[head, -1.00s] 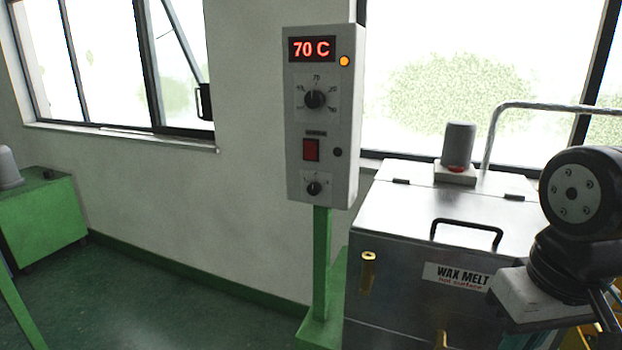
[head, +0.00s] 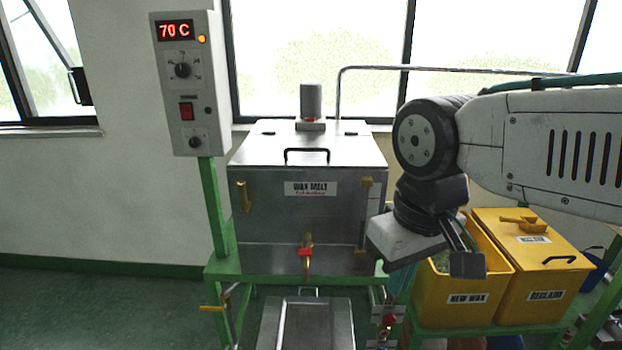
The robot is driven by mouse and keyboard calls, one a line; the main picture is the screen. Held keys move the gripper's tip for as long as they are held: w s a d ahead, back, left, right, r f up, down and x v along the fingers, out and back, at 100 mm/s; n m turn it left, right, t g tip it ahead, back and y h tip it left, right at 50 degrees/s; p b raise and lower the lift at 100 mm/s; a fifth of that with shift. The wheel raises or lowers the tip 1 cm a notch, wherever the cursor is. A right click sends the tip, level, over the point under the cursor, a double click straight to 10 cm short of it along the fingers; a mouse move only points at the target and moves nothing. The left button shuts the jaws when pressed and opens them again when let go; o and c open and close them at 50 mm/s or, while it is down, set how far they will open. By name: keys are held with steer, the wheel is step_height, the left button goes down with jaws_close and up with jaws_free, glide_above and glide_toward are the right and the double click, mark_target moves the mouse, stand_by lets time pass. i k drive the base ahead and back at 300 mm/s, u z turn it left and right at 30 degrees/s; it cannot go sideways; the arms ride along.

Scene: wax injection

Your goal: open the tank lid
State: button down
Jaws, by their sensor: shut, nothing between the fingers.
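The metal wax melt tank (head: 270,213) stands on a green frame in the middle of the head view. Its flat steel lid (head: 260,150) lies closed on top, with hinges along the back edge. A black bar handle (head: 306,151) stands near the lid's front edge. A grey cylinder (head: 311,100) sits at the lid's back. My gripper (head: 468,264) is shut and empty, to the right of the tank and lower than the lid. It points down in front of the yellow bins and is apart from the handle. My wrist hides part of the tank's right side.
A control box (head: 190,100) reading 70 C stands on a green post left of the tank. A bent metal pipe (head: 450,69) runs behind it. Yellow New Wax (head: 440,298) and Reclaim (head: 535,285) bins are at right. A metal tray (head: 300,325) lies low in front.

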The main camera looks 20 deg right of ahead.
mark_target(259, 150)
steer(key=u, duration=0.5)
steer(key=i, duration=0.6)
steer(key=z, duration=1.8)
